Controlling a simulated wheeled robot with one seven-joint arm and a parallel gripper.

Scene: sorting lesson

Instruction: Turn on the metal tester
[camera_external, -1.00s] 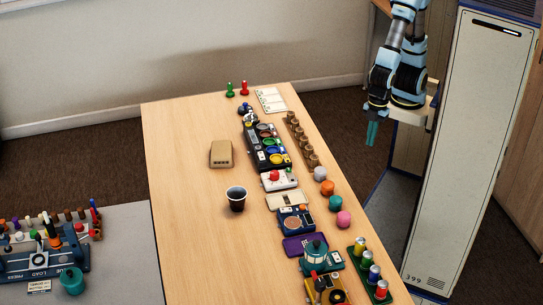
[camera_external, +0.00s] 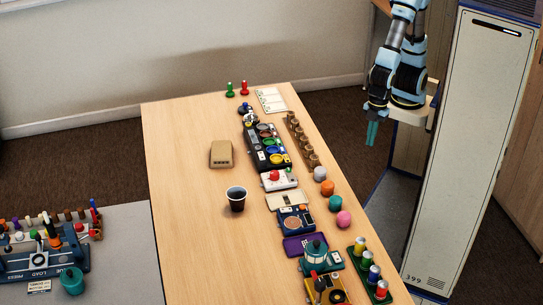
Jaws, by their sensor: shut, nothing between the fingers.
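No label that I can read marks the metal tester. A blue box (camera_external: 296,219) with a round copper-coloured plate on top, in the row along the table's right side, may be it, but I cannot tell for sure. Its switch is too small to make out. My gripper (camera_external: 372,134) has teal fingers, points down and is shut and empty. It hangs beyond the table's right edge, well apart from every device.
The wooden table (camera_external: 190,200) also holds a white box with a red button (camera_external: 279,181), a black unit with coloured rings (camera_external: 265,146), a dark cup (camera_external: 236,198) and a tan block (camera_external: 221,154). Coloured lumps (camera_external: 327,188) line the right edge. A tall pale cabinet (camera_external: 465,150) stands right.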

